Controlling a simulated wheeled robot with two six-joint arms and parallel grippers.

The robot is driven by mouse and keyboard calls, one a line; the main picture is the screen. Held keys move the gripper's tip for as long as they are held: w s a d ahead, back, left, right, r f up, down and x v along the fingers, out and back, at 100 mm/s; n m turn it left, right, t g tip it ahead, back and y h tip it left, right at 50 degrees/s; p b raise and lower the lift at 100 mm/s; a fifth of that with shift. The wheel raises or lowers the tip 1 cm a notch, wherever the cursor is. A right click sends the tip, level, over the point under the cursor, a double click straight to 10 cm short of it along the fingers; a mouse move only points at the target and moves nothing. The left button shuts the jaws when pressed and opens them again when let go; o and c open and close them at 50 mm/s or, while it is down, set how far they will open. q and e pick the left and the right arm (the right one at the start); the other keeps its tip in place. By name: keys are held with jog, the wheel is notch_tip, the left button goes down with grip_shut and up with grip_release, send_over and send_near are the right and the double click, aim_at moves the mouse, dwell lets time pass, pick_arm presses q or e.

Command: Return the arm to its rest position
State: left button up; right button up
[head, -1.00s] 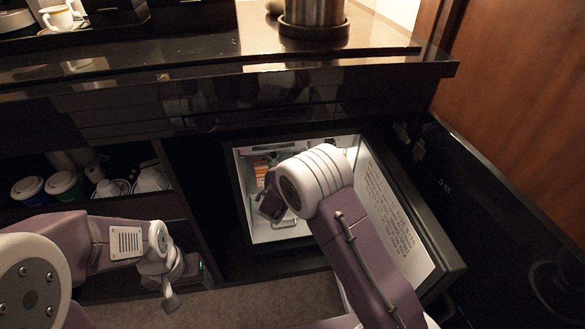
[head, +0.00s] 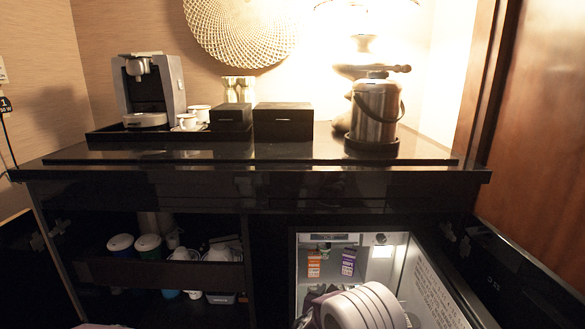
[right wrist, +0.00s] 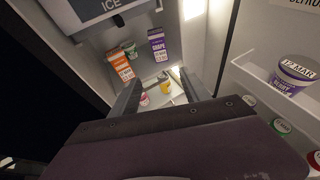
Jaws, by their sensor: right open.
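My right arm (head: 362,306) shows at the bottom of the head view, in front of the open fridge (head: 350,240). Its rounded wrist joint hides the lower part of the fridge. In the right wrist view my right gripper (right wrist: 160,88) is open, with its two dark fingers apart and nothing held between them. It points into the fridge's lit interior. Small red and yellow cups (right wrist: 165,88) show beyond the fingertips. My left gripper is out of view.
An orange carton (right wrist: 118,67) and a purple carton (right wrist: 158,45) stand inside the fridge. The open fridge door (head: 430,285) is at the right, with tubs (right wrist: 292,75) on its shelves. A coffee machine (head: 150,90) and ice bucket (head: 376,110) stand on the counter (head: 330,150).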

jog(key=s+d+r+m+g+h+p, duration=0.1)
jog(key=d+r+m, duration=0.1)
jog(key=d+r, duration=0.3)
jog(key=s+d+r+m+h+p, duration=0.1)
jog(key=d+r+m+h, duration=0.15)
jog(key=d+r, duration=0.35)
jog(key=s+d+m+g+p, duration=0.1)
jog(key=s+d+m+g, duration=0.25)
jog(key=s, duration=0.25)
jog(key=s+d+m+g+p, duration=0.1)
jog(key=s+d+m+g, duration=0.25)
jog(key=s+m, duration=0.2)
jog(key=s+a+f+m+g+y+p, duration=0.1)
jog(key=s+f+m+g+y, duration=0.2)
jog(key=s+m, duration=0.6)
jog(key=s+a+f+m+y, duration=0.4)
jog(key=s+a+m+y, duration=0.2)
jog(key=s+a+m, duration=0.3)
notch_tip(320, 180, up, 38)
jog(key=a+p, duration=0.2)
jog(key=p, duration=3.6)
jog(key=shift+a+p, duration=0.2)
jog(key=shift+p, duration=0.1)
